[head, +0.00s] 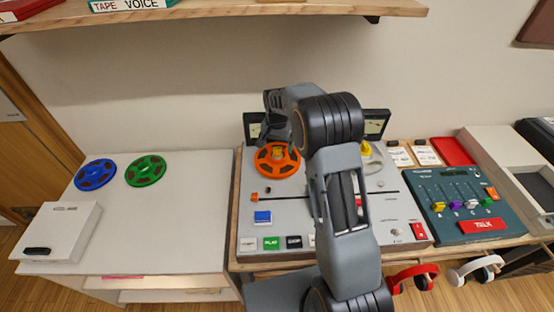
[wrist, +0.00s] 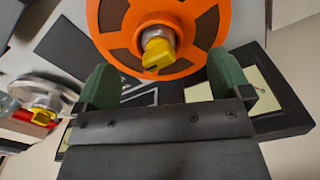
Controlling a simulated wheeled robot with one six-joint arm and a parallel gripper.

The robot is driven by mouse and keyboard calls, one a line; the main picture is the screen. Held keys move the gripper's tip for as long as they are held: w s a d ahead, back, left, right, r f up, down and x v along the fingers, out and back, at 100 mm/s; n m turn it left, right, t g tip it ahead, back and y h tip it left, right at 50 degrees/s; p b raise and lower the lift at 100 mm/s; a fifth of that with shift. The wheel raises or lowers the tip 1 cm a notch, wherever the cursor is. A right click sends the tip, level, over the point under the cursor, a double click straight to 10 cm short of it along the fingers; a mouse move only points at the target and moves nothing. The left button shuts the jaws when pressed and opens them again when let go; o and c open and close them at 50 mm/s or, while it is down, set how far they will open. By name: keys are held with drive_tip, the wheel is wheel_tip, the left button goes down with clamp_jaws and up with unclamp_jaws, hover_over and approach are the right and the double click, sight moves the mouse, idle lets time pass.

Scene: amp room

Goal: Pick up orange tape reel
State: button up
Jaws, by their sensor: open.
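The orange tape reel (head: 264,160) sits on the left hub of the tape machine (head: 225,197), with a yellow knob (head: 278,153) at its centre. In the wrist view the reel (wrist: 206,22) is at the top middle, with the yellow knob (wrist: 158,54) and grey hub in its middle. My gripper (wrist: 168,84) is open, its two green fingers apart on either side below the knob. The reel's upper edge is cut off in the wrist view. In the head view my arm hides part of the machine, and the fingertips cannot be made out.
A blue reel (head: 95,174) and a green reel (head: 146,170) lie on the white table at left, near a white box (head: 60,231). A teal mixer (head: 465,203) stands at right. A wooden shelf (head: 220,14) runs overhead. The table's middle is clear.

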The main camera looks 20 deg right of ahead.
sight(269, 167)
drive_tip(key=shift+w+d+f+p, duration=0.15)
drive_tip(key=shift+f+p, duration=0.4)
drive_tip(key=shift+f, duration=2.15)
drive_tip(key=shift+c, duration=0.2)
drive_tip(key=shift+r, duration=0.1)
drive_tip(key=c, duration=1.2)
